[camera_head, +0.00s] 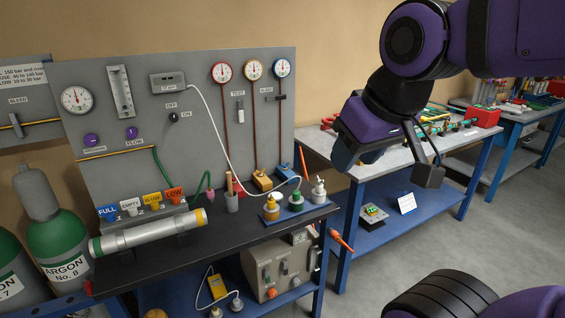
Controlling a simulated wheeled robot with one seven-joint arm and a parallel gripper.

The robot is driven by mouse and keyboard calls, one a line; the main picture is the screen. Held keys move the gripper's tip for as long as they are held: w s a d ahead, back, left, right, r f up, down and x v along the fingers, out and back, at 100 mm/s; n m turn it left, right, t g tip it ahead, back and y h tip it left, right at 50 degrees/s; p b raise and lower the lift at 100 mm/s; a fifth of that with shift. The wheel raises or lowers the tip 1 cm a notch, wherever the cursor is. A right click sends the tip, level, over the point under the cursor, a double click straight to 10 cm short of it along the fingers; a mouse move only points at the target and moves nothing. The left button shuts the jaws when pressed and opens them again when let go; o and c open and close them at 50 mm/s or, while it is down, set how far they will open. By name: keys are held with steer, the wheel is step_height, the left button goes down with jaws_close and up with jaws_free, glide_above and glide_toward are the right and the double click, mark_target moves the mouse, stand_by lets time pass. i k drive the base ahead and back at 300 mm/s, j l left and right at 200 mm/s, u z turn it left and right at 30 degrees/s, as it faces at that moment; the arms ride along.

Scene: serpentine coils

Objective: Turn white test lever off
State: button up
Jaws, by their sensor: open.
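My gripper (360,158) is open and empty, to the right of the panel and well apart from the lever. It hangs in front of the second bench, and its fingers are partly hidden by the purple wrist.
A dark lever (280,97) sits on the neighbouring pipe. A white hose (217,125) loops down left of the test lever. Green argon cylinders (58,245) stand at left.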

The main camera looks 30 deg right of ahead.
mark_target(241, 112)
steer(key=i+l, duration=0.8)
